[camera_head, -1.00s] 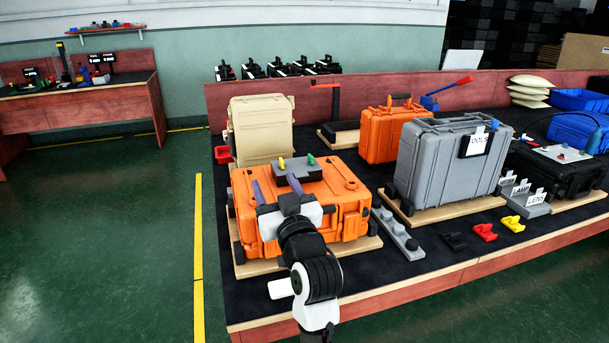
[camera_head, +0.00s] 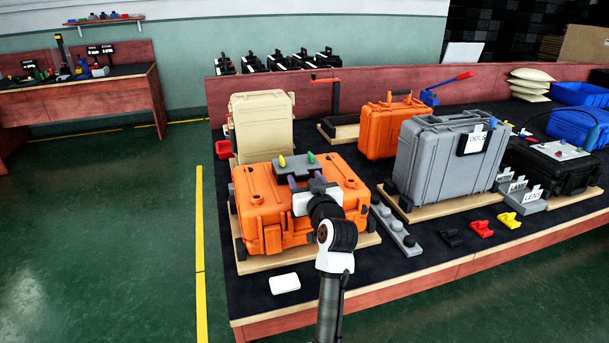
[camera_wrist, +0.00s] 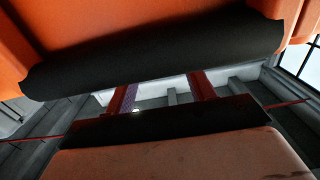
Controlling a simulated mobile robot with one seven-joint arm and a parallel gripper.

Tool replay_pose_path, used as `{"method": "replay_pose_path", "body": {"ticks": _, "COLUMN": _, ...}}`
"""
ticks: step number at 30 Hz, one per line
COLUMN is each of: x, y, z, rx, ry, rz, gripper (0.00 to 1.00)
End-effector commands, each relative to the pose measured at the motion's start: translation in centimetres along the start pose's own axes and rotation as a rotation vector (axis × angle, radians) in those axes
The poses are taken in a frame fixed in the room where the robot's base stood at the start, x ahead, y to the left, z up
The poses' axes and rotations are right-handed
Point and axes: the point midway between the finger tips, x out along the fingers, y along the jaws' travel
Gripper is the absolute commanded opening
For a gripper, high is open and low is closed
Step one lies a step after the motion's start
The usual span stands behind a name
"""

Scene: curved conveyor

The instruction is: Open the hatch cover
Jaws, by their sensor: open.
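The orange case (camera_head: 262,205) lies flat on a wooden board at the near left of the bench. A small grey panel (camera_head: 290,166) with a yellow and a green knob sits on its top. I cannot tell which part is the hatch cover; the case top looks closed. A black bar (camera_wrist: 155,55) against an orange surface shows beside the fingertips; contact is unclear.
A white block (camera_head: 285,283) lies on the dark bench top near the front. A grey strip with knobs (camera_head: 397,231) and a grey case (camera_head: 450,165) stand to the right. A beige case (camera_head: 261,125) and another orange case (camera_head: 391,128) are behind.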

Motion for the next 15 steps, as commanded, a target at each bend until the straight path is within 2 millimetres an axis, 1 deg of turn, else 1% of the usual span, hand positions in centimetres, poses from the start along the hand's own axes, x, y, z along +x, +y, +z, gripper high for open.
{"method": "replay_pose_path", "body": {"ticks": 1, "x": 0.57, "y": -0.03, "z": -0.11, "rx": 0.0, "ry": -0.001, "rz": -0.001, "gripper": 0.55}}
{"method": "replay_pose_path", "body": {"ticks": 3, "x": 1.08, "y": -0.03, "z": -0.1, "rx": 0.0, "ry": 0.001, "rz": 0.0, "gripper": 0.55}}
{"method": "replay_pose_path", "body": {"ticks": 6, "x": 1.45, "y": -0.05, "z": -0.03, "rx": 0.0, "ry": 0.0, "rz": 0.0, "gripper": 0.55}}
{"method": "replay_pose_path", "body": {"ticks": 14, "x": 1.52, "y": -0.05, "z": 0.02, "rx": 0.0, "ry": 0.0, "rz": 0.0, "gripper": 0.55}}
{"method": "replay_pose_path", "body": {"ticks": 15, "x": 1.52, "y": -0.04, "z": 0.02, "rx": 0.0, "ry": 0.0, "rz": 0.0, "gripper": 0.49}}
